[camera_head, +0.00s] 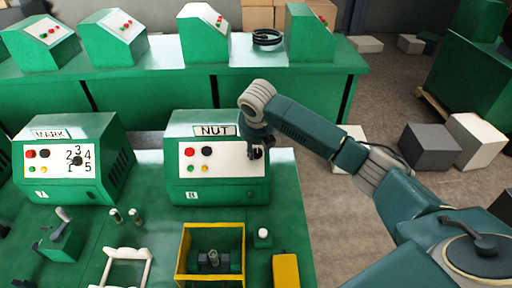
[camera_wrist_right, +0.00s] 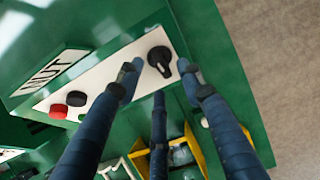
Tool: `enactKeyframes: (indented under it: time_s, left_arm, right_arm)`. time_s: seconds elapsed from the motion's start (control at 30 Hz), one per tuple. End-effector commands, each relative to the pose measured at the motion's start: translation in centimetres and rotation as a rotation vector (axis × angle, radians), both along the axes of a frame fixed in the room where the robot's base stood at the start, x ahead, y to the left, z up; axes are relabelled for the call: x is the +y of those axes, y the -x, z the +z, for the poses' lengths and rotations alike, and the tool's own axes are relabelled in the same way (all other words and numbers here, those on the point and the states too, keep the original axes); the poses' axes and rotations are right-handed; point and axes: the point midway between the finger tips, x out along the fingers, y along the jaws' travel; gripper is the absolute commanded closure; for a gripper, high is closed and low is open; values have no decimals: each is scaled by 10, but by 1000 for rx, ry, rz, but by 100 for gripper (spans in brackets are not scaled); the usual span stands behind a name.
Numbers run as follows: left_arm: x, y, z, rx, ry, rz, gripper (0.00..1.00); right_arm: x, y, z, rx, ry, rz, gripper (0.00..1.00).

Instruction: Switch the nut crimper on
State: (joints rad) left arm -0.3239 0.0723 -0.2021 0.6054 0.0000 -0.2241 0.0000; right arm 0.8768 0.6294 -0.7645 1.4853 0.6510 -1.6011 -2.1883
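The nut crimper (camera_head: 216,158) is a green box labelled NUT with a white sloped panel. The panel carries a red button (camera_head: 189,152), a black button (camera_head: 207,151), and small green and yellow ones below. My right gripper (camera_head: 256,150) is at the panel's right end and hides most of the knob there. In the right wrist view, the black rotary knob (camera_wrist_right: 160,62) shows between the fingertips of the right gripper (camera_wrist_right: 160,72). The fingers are spread, with a visible gap on each side of the knob. My left gripper is not in view.
The MARK crimper (camera_head: 70,160) with a numbered dial stands to the left. A yellow frame (camera_head: 183,262) and a yellow block (camera_head: 286,270) are in front. A back table (camera_head: 180,88) holds more green machines. Boxes (camera_head: 430,146) lie on the floor at right.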

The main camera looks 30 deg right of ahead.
Motion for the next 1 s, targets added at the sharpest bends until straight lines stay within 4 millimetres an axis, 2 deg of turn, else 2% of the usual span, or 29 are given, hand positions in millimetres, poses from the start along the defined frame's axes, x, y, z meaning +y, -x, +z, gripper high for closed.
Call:
enactKeyframes:
  time_s: [0.13,0.33,0.57,0.77,1.0]
  left_arm:
    - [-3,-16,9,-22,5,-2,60]
    - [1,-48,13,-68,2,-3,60]
    - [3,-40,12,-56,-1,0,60]
    - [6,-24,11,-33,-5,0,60]
    - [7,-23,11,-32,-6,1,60]
  right_arm:
    - [-3,-7,-18,3,0,0,62]
    - [-5,-11,-30,1,-1,-1,62]
    - [-5,-11,-30,0,0,-1,62]
    - [-5,-10,-30,1,0,-1,100]
    - [-6,-9,-32,3,-5,-6,100]
